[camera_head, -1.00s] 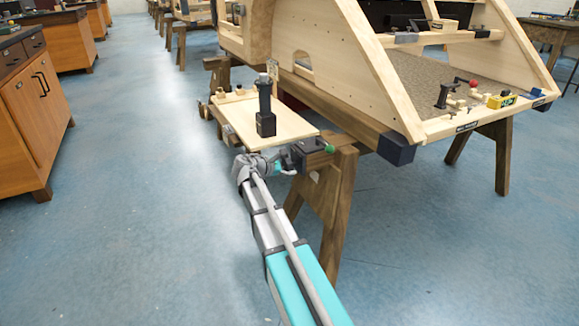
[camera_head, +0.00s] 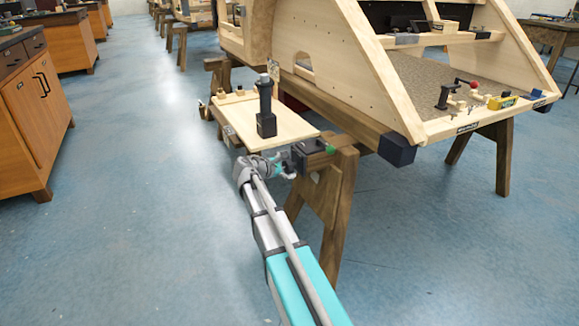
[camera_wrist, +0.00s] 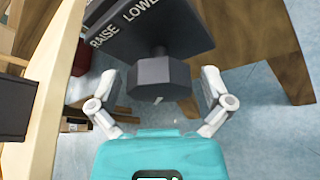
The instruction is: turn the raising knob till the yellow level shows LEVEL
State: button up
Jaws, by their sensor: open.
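The raising knob (camera_wrist: 160,78) is dark and many-sided, on a short shaft under a black box (camera_wrist: 150,28) lettered RAISE and LOWER. In the wrist view my gripper (camera_wrist: 158,88) is open, with one finger on each side of the knob and visible gaps between. In the head view my gripper (camera_head: 284,166) is at the black box (camera_head: 308,147) below the wooden board's near corner; the knob cannot be made out there. The yellow level (camera_head: 503,101) lies on the wooden frame's front ledge at right; its reading is too small to tell.
A trestle leg (camera_head: 335,200) stands close right of my gripper. A wooden board (camera_head: 240,118) with a black upright post (camera_head: 266,108) is just above and behind. A red-topped lever (camera_head: 473,84) stands near the level. Open blue floor lies left.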

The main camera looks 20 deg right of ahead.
aim_at(285, 169)
dwell(0.5)
jog(key=shift+a+f+n, duration=0.2)
jog(key=shift+a+n, duration=0.05)
jog(key=shift+a, duration=0.55)
jog(key=shift+a+f+n, duration=0.2)
jog(key=shift+a+n, duration=0.05)
jog(key=shift+a, duration=0.5)
jog(key=s+a+r+m+g+y+p, duration=0.1)
jog(key=s+a+m+g+y+p, duration=0.1)
jog(key=s+a+m+y+p, duration=0.75)
jog(key=s+a+m+g+y+p, duration=0.2)
jog(key=s+a+m+y+p, duration=0.25)
jog(key=s+a, duration=0.85)
jog(key=s+d+r+p, duration=0.1)
jog(key=r+p, duration=1.7)
jog(key=s+d+r+p, duration=0.1)
jog(key=d+r+p, duration=0.1)
jog(key=r+p, duration=1.6)
jog(key=shift+s+d+r+m+p, duration=0.25)
jog(key=shift+s+r+m+p, duration=0.05)
jog(key=shift+r, duration=0.45)
jog(key=shift+c, duration=0.3)
